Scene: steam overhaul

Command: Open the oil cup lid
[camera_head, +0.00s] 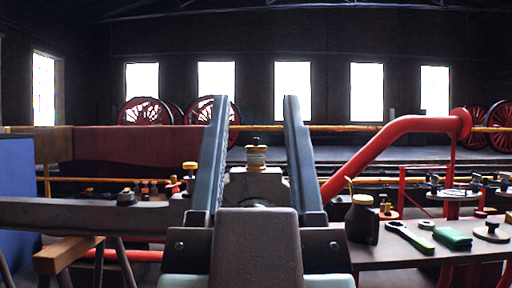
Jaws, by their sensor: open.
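My gripper (256,100) fills the middle foreground, its two long grey-blue fingers wide apart with nothing held between them. In the gap, farther off, stands a small brass cup (256,158) with a dark knobbed top, on a pale grey block (243,186). It looks like the oil cup, and its top appears to be down. The fingers appear on either side of it in the picture, but I cannot tell how far in front they are. A second small brass-yellow cap (190,166) stands left of the fingers. The lower block is partly hidden by my gripper.
A bench (400,255) at right holds a dark oil can (361,220), a wrench (410,237) and a green cloth (452,237). A thick red pipe (375,150) slopes behind it. A dark bar (90,214) crosses at left, near a blue panel (17,200).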

